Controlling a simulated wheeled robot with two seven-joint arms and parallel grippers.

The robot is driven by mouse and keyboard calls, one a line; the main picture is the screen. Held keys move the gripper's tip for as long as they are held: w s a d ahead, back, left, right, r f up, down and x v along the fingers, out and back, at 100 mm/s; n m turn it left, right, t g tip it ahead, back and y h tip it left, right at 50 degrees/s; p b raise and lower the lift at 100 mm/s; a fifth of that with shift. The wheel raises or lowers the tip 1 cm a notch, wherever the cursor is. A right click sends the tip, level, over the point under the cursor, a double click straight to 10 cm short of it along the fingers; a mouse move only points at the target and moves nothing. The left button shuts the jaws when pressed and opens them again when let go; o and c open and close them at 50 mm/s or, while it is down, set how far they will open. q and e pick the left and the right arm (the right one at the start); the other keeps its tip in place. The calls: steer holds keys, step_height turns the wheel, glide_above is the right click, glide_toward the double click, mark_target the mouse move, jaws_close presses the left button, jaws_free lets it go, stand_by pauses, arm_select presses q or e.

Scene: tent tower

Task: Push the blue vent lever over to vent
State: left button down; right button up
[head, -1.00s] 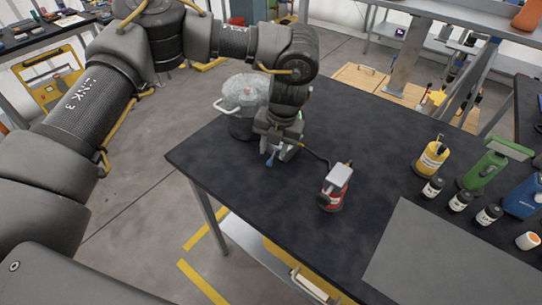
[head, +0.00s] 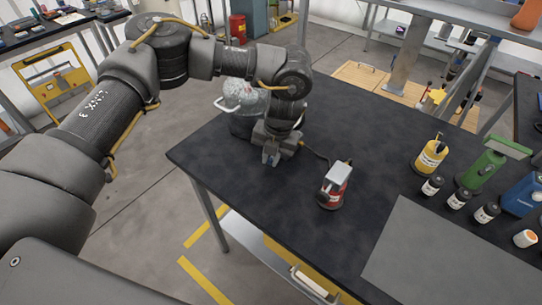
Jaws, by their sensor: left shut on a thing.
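A dark pot with a clear domed lid (head: 243,98) and a white handle stands at the table's far left edge, partly behind my left arm. My left gripper (head: 271,158) points down in front of the pot, over the black table top. Its fingers are shut on the blue vent lever, of which only a little bluish colour shows between the fingertips. The lever's mount and its exact angle are hidden by the gripper. A dark hose runs from behind the gripper to a red and silver pump (head: 335,185) on the table. My right gripper is out of view.
A grey mat (head: 455,255) covers the table's right front. A yellow bottle (head: 430,155), a green bottle (head: 483,165), a blue one (head: 525,195) and several small dark bottles stand at the right. The black table (head: 265,215) is clear before the gripper.

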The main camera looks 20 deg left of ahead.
arm_select(q)
steer(key=shift+d+r+n+p, duration=0.2)
steer(key=shift+n+p, duration=0.2)
steer(key=shift+d+n+p, duration=0.25)
steer(key=shift+n+p, duration=0.15)
steer(key=shift+n, duration=0.2)
steer(key=shift+w+d+f+n, duration=0.15)
steer(key=shift+d+n, duration=0.15)
steer(key=shift+n, duration=0.4)
steer(key=c, duration=1.4)
jaws_free()
steer(key=r, duration=0.3)
steer(key=d+r, duration=0.1)
steer(key=r, duration=0.3)
steer(key=r+b, duration=0.1)
steer(key=r, duration=0.2)
steer(key=shift+w+d+r, duration=0.25)
steer(key=shift+d+r, duration=0.1)
